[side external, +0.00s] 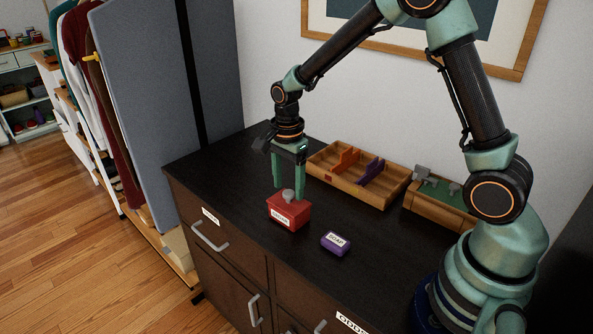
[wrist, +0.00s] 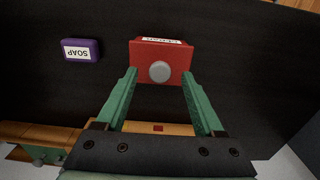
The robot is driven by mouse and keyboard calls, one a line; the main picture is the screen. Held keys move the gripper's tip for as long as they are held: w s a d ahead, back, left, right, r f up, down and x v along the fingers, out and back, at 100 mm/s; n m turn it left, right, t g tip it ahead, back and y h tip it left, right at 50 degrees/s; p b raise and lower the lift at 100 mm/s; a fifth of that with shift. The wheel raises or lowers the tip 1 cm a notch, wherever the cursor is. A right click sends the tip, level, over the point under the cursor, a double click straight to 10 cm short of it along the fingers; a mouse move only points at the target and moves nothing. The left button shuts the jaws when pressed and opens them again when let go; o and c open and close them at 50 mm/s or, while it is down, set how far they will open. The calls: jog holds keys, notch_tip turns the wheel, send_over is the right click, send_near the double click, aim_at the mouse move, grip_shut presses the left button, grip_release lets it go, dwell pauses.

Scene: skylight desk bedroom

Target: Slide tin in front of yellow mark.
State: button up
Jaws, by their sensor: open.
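A red tin (side external: 289,212) with a grey knob on its lid and a white label stands on the dark desktop. It also shows in the wrist view (wrist: 145,73), centred ahead of the fingers. My gripper (side external: 289,194) points down at the tin, open, with its green fingers apart near the knob. In the wrist view my gripper (wrist: 159,76) has one fingertip on each side of the tin's near edge; I cannot tell whether they touch it. I see no clear yellow mark on the desk. A small red mark (side external: 327,177) is on the wooden tray's front wall.
A purple soap box (side external: 335,243) lies right of the tin, also in the wrist view (wrist: 82,51). Behind stands a wooden tray (side external: 387,202) with orange and purple dividers. A wooden box with a green top (side external: 436,207) stands right of it. The desktop's left end is clear.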

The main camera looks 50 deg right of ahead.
jog(key=shift+f, duration=0.65)
grip_shut()
jog(key=shift+d, duration=0.1)
jog(key=shift+s+d, duration=0.35)
jog(key=shift+d, duration=0.3)
jog(key=shift+s+d, duration=0.15)
jog(key=shift+d, duration=0.15)
jog(key=shift+s+d, duration=0.15)
jog(key=shift+d, duration=0.15)
jog(key=shift+s+d, duration=0.15)
jog(key=shift+d, duration=0.15)
